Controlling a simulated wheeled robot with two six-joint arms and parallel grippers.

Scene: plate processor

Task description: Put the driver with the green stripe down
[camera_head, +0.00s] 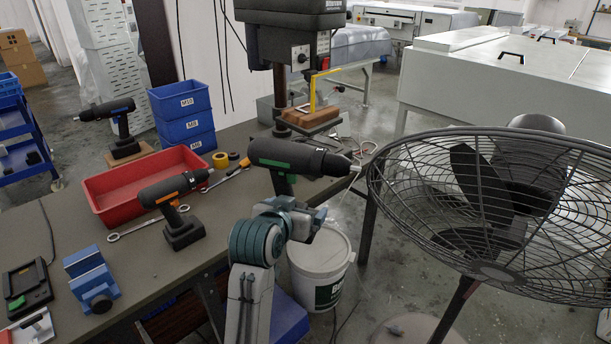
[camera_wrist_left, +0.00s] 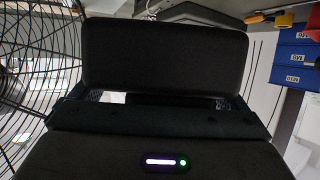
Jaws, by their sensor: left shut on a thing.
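The driver with the green stripe (camera_head: 284,155) is a dark cordless drill held above the table's right edge, its chuck pointing right toward the fan. My left gripper (camera_head: 302,213) is shut on it low on the handle; the lower end of the driver is partly hidden by the gripper. In the left wrist view, a large dark block of the driver (camera_wrist_left: 165,55) sits between the fingers of the left gripper (camera_wrist_left: 157,98). An orange-striped driver (camera_head: 180,187) stands on the table. A blue-striped driver (camera_head: 116,112) stands on a wooden block. My right gripper is not in view.
A red tray (camera_head: 105,207), wrenches (camera_head: 128,230), blue bins (camera_head: 187,131) and a blue vise (camera_head: 91,280) are on the grey table (camera_head: 70,222). A drill press (camera_head: 292,50) stands behind. A fan (camera_head: 490,205) is at right; a white bucket (camera_head: 318,272) stands below.

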